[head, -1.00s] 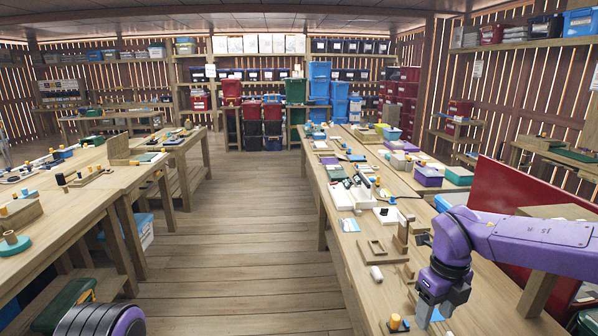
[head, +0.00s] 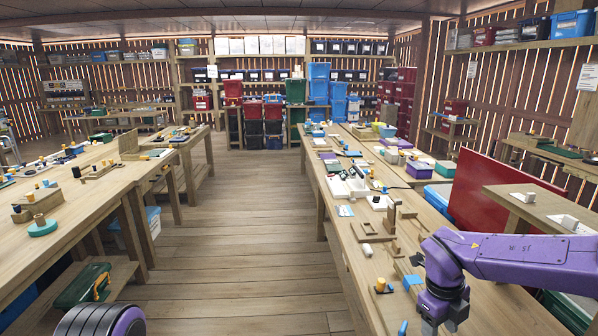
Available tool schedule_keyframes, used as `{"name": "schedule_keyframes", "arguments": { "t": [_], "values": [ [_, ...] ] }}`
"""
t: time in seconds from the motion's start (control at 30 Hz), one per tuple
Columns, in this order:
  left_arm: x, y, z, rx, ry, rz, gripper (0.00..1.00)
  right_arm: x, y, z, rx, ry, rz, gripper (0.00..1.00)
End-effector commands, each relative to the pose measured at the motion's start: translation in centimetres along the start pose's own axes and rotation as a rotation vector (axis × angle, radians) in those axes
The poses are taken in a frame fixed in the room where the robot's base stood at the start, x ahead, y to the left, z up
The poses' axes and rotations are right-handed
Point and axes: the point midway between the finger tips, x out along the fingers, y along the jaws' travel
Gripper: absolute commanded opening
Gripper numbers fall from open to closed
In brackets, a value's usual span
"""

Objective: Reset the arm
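My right arm comes in from the right edge, purple, bent at the elbow over the near end of the right-hand table (head: 425,258). My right gripper (head: 432,328) points down at the bottom edge. Its fingers are cut off by the frame, so its opening and anything in it are hidden. Of my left arm only a dark ribbed and purple part shows at the bottom left; the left gripper is out of view.
Small blocks and fixtures lie on the right table near my arm, including a blue block (head: 411,282). A red panel (head: 500,200) stands behind the arm. A long table (head: 100,205) runs on the left. The plank aisle (head: 235,260) between is clear.

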Motion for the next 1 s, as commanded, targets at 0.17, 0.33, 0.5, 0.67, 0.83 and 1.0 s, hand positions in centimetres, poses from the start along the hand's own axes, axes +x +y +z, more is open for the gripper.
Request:
{"name": "schedule_keyframes", "arguments": {
  "t": [0.17, 0.33, 0.5, 0.67, 0.83, 1.0],
  "values": [
    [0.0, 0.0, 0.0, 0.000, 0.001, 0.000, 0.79, 4.2, -0.4, -1.5, -0.107, 0.090, -0.130, 0.56],
    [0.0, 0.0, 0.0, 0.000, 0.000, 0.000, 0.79, 10.1, -0.9, -4.2, -0.324, 0.215, -0.321, 0.56],
    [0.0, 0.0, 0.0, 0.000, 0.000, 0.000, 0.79, 17.0, -0.2, -8.0, -0.722, 0.337, -0.523, 0.56],
    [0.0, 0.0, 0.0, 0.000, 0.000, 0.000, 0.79, 23.8, 3.8, -13.2, -1.299, 0.363, -0.609, 0.56],
    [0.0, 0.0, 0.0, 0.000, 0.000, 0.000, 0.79, 28.1, 9.8, -19.3, -1.799, 0.262, -0.518, 0.56],
    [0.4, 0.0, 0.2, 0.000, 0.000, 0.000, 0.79, 30.0, 15.0, -25.1, -2.114, 0.127, -0.360, 0.56]
  ]
}}
